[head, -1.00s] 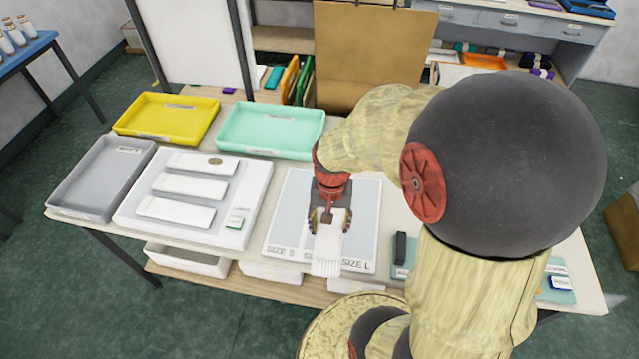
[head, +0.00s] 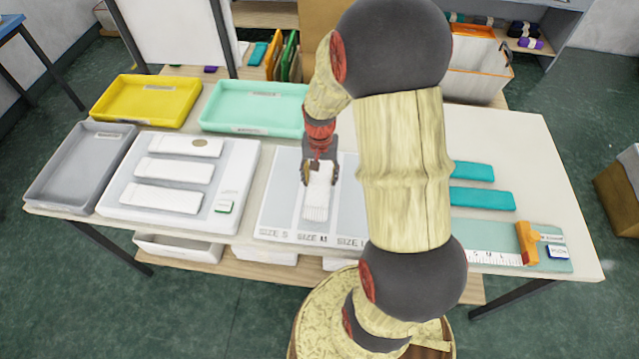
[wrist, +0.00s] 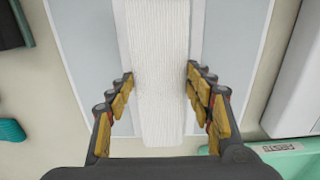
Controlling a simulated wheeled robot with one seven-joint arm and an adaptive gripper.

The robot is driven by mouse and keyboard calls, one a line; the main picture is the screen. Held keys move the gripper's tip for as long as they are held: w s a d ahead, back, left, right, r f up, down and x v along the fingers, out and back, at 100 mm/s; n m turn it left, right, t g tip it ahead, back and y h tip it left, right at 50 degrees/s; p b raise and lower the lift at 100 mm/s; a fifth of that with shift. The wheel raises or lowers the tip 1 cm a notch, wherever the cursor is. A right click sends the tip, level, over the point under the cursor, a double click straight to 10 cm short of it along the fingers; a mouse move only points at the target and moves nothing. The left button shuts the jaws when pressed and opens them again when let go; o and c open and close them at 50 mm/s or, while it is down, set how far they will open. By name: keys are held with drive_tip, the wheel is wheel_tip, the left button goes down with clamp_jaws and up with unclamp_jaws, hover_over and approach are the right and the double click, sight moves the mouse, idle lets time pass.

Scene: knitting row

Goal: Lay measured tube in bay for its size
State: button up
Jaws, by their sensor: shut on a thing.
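A white ribbed tube (head: 316,203) is held in my gripper (head: 319,171) over the middle bay of the pale sizing board (head: 272,222). The board's front labels read SIZE S on the left, SIZE M in the middle and SIZE L on the right, the last partly hidden by my arm. In the wrist view, both fingers of my gripper (wrist: 159,76) are against the sides of the tube (wrist: 155,40), which lines up along the bay strip. I cannot tell whether the tube touches the board.
A white rack (head: 232,165) with several slots holds white tubes at left. Grey (head: 50,190), yellow (head: 150,120) and mint (head: 255,127) trays stand around it. Teal pieces (head: 480,198) and a mint measuring mat (head: 480,236) with ruler and orange slider lie right of my arm.

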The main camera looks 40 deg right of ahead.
sight(320, 177)
drive_tip(key=shift+w+d+f, duration=0.15)
drive_tip(key=shift+w+f, duration=0.1)
drive_tip(key=shift+f, duration=0.1)
drive_tip(key=shift+w+d+f+b, duration=0.15)
drive_tip(key=shift+f+b, duration=0.45)
drive_tip(key=shift+f, duration=1.05)
drive_tip(key=shift+f, duration=0.1)
drive_tip(key=shift+f, duration=0.1)
drive_tip(key=o, duration=0.9)
drive_tip(key=shift+o, duration=0.2)
